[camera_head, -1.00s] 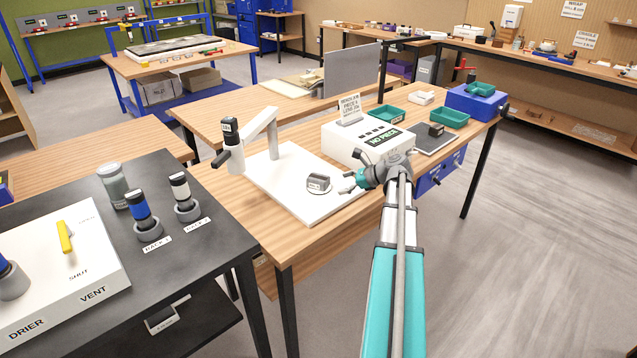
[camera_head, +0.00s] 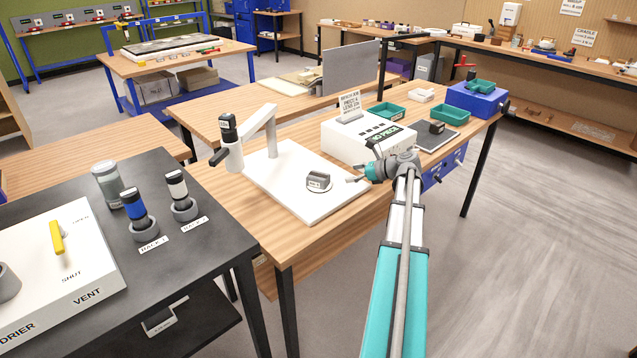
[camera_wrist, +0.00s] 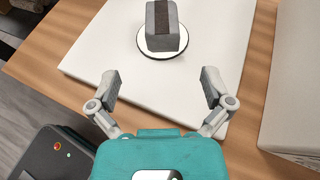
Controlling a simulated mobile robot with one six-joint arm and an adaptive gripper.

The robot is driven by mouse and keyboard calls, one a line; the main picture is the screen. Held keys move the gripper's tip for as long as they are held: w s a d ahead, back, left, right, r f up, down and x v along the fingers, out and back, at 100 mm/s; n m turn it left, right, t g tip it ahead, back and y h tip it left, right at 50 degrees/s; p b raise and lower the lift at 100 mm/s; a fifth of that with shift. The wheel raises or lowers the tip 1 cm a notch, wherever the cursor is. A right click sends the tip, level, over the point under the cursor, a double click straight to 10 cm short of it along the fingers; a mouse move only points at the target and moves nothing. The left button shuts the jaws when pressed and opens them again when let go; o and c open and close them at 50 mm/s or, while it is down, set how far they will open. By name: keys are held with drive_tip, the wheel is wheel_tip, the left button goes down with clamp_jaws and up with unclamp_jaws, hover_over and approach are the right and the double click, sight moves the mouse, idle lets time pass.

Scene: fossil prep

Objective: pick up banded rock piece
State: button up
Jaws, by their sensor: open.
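The banded rock piece (camera_head: 319,180) is a small grey block. In the wrist view the banded rock piece (camera_wrist: 162,25) shows a dark band down its middle. It rests on a round disc (camera_wrist: 162,54) with a dark rim, on a white board (camera_head: 262,170). My gripper (camera_head: 358,171) is just right of the rock in the head view, apart from it. In the wrist view my gripper (camera_wrist: 161,82) is open and empty, its two fingers spread wide. The rock lies beyond the fingertips, roughly centred between them. The top edge of that view cuts off part of the rock.
A white arm stand (camera_head: 262,130) rises from the board's far left. A white box with a display (camera_head: 350,140) stands behind my gripper. Green trays (camera_head: 386,110) and a blue box (camera_head: 476,98) are further right. A black bench (camera_head: 205,230) is at left.

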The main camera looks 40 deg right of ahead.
sight(320, 176)
drive_tip(key=b+x, duration=0.2)
drive_tip(key=x, duration=0.5)
drive_tip(key=shift+b+x, duration=1.15)
drive_tip(key=shift+x, duration=1.45)
drive_tip(key=shift+d, duration=0.15)
drive_tip(key=c, duration=1.3)
drive_tip(key=shift+o, duration=0.2)
wheel_tip(320, 176, up, 3)
drive_tip(key=p, duration=0.2)
drive_tip(key=shift+f+p, duration=0.15)
drive_tip(key=shift+p, duration=0.25)
drive_tip(key=s+d+r+p, duration=0.2)
drive_tip(key=d+r+p, duration=0.3)
drive_tip(key=d, duration=0.1)
drive_tip(key=s+d+r+p, duration=0.3)
drive_tip(key=d+r+p, duration=0.2)
drive_tip(key=d, duration=0.1)
drive_tip(key=shift+s+d, duration=0.25)
drive_tip(key=shift+d, duration=0.15)
